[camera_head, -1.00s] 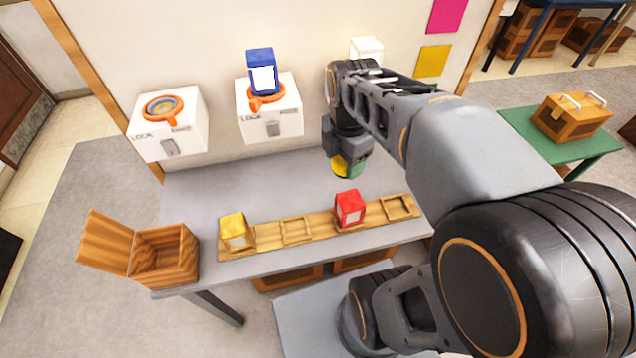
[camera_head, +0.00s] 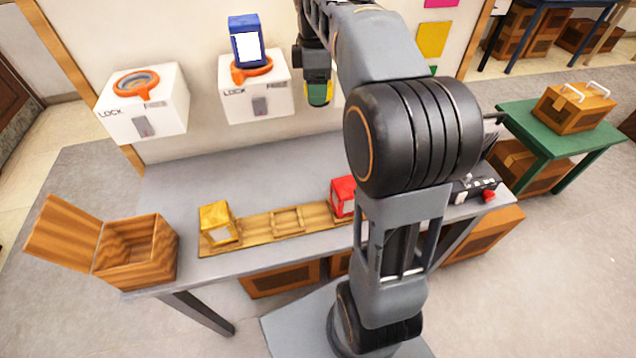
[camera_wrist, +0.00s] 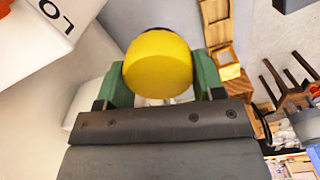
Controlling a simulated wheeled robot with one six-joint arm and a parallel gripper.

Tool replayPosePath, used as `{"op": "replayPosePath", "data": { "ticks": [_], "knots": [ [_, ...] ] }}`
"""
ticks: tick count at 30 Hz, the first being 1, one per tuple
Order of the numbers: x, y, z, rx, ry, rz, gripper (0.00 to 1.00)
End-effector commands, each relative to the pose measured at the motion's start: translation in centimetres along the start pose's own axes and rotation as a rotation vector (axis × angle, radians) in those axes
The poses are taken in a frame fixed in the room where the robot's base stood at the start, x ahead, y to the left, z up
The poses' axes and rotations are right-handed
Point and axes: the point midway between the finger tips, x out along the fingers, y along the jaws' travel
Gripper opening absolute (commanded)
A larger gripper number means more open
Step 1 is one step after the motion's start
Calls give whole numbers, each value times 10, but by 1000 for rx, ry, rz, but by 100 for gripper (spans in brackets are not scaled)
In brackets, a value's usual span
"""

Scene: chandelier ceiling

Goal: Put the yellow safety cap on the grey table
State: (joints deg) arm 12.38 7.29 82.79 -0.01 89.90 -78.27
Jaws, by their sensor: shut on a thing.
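The yellow safety cap (camera_wrist: 158,64) is a round yellow piece held between the green fingers of my gripper (camera_wrist: 158,85) in the wrist view. In the head view, my gripper (camera_head: 319,95) is in the air near the wall, right of the middle lock box, with a bit of yellow cap (camera_head: 317,97) showing between its fingers. The grey table (camera_head: 262,180) lies below and nearer than the gripper. The cap is clear of its top.
White lock boxes (camera_head: 150,118) with orange rings stand along the wall; the middle one (camera_head: 240,103) bears a blue block (camera_head: 246,42). A wooden rack (camera_head: 262,224) holds a yellow block (camera_head: 216,222) and a red block (camera_head: 342,195). An open wooden box (camera_head: 130,268) stands at the left. The tabletop behind the rack is bare.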

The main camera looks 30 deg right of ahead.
Motion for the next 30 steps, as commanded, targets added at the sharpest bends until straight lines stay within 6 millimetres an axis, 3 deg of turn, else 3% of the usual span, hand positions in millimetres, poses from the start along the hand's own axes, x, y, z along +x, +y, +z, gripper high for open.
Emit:
{"op": "replayPosePath", "data": {
  "ticks": [21,30],
  "knots": [
    [184,2,1,15,-1,-5,35],
    [217,2,1,15,0,-1,35]
  ]
}}
